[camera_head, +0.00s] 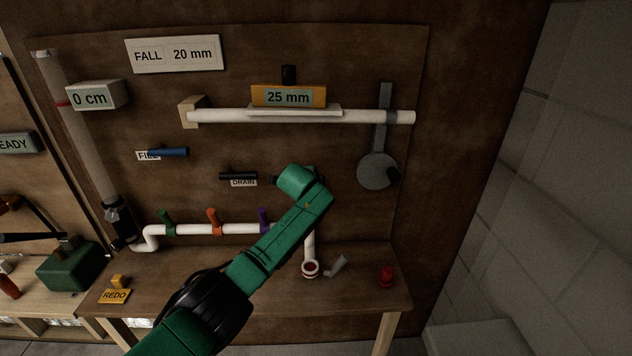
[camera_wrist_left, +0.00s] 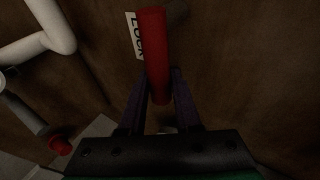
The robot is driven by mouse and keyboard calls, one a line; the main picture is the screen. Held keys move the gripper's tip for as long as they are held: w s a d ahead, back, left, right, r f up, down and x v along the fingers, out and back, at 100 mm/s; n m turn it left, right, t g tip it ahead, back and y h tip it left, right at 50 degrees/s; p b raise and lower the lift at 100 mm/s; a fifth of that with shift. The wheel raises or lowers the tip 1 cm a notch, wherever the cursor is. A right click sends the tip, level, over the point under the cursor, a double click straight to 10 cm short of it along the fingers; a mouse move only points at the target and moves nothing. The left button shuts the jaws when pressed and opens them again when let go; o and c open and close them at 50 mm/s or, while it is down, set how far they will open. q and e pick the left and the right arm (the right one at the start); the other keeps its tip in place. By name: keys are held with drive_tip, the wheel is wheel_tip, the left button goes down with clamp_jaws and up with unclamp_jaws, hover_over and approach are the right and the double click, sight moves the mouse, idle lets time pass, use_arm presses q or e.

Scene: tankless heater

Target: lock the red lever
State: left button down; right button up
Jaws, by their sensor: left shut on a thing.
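The red lever (camera_wrist_left: 155,45) is a red bar in the left wrist view, in front of a wooden board. A white label (camera_wrist_left: 134,34) behind it appears to read LOCK. My left gripper (camera_wrist_left: 161,86) has its two dark fingers on either side of the lever's near end and is shut on it. In the head view my green left arm covers the lever, and its fingers are hidden behind the wrist. My right gripper is not in view.
On the board are the blue FILL lever (camera_head: 172,152), black DRAIN lever (camera_head: 238,176), a white rail (camera_head: 360,116) with a 25 mm block (camera_head: 288,96), and a grey disc (camera_head: 376,171). Below are a white pipe (camera_head: 190,230) with coloured handles and a red button (camera_head: 386,275).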

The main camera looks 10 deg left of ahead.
use_arm(q)
drive_tip(key=shift+f, duration=0.15)
drive_tip(key=c, duration=0.9)
unclamp_jaws()
drive_tip(key=shift+s+r, duration=0.45)
drive_tip(key=shift+s, duration=0.1)
drive_tip(key=b+v, duration=0.2)
drive_tip(key=v, duration=1.1)
